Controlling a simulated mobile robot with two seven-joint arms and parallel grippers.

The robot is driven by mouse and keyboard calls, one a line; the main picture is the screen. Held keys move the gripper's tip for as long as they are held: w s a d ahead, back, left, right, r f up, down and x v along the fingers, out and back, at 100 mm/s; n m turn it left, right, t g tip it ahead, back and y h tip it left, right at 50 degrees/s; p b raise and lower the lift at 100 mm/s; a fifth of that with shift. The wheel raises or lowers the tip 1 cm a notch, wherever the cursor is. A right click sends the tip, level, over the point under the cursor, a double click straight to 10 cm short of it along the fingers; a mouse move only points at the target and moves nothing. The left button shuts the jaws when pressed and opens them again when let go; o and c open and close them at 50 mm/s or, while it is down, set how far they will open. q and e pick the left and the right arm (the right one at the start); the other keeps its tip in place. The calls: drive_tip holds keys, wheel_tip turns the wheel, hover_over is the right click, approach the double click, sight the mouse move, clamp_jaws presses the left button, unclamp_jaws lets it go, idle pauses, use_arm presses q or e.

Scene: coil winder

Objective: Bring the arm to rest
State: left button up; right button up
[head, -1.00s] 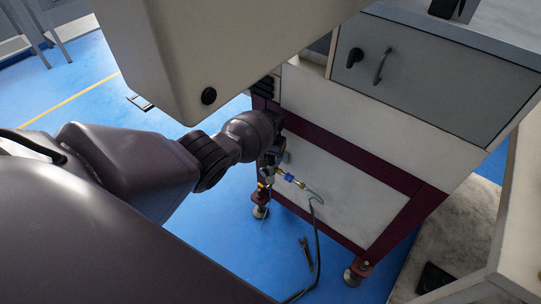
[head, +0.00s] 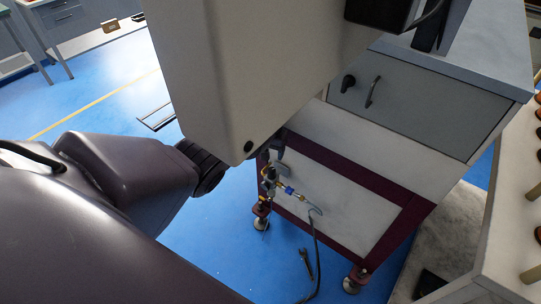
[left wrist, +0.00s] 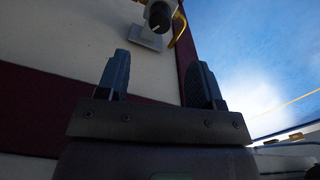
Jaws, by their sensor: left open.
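My left arm (head: 125,175) comes in from the left in the head view, and its far end passes behind a large beige machine housing (head: 225,70), which hides most of the wrist and hand. In the left wrist view my left gripper (left wrist: 158,70) is open, with two dark fingers well apart and nothing between them. Beyond the fingertips is a metal fitting (left wrist: 157,15) on a plate, with a yellow pipe beside it. The gap between the fingers and the fitting is hard to judge. My right gripper is in neither view.
A valve assembly (head: 269,180) with a blue connector and a hose stands at the side of a cabinet (head: 415,105) on a dark red frame. A wrench (head: 306,262) lies on the blue floor. A pale worktop (head: 510,235) edges the right. Open floor lies at the left.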

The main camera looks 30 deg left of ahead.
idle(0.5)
use_arm(q)
drive_tip(key=s+d+f+m+t, duration=0.1)
drive_tip(key=s+f+t, duration=0.3)
drive_tip(key=s, duration=0.5)
drive_tip(key=s+d+f+m+t, duration=0.1)
drive_tip(key=s+f, duration=0.5)
drive_tip(key=s, duration=0.3)
drive_tip(key=s+d+r+t, duration=0.1)
drive_tip(key=s+r+t, duration=0.2)
drive_tip(key=s+r, duration=0.3)
drive_tip(key=s+d+r+t, duration=0.2)
drive_tip(key=s+r, duration=0.4)
drive_tip(key=s, duration=0.6)
drive_tip(key=shift+d+t, duration=0.2)
drive_tip(key=shift+t, duration=0.4)
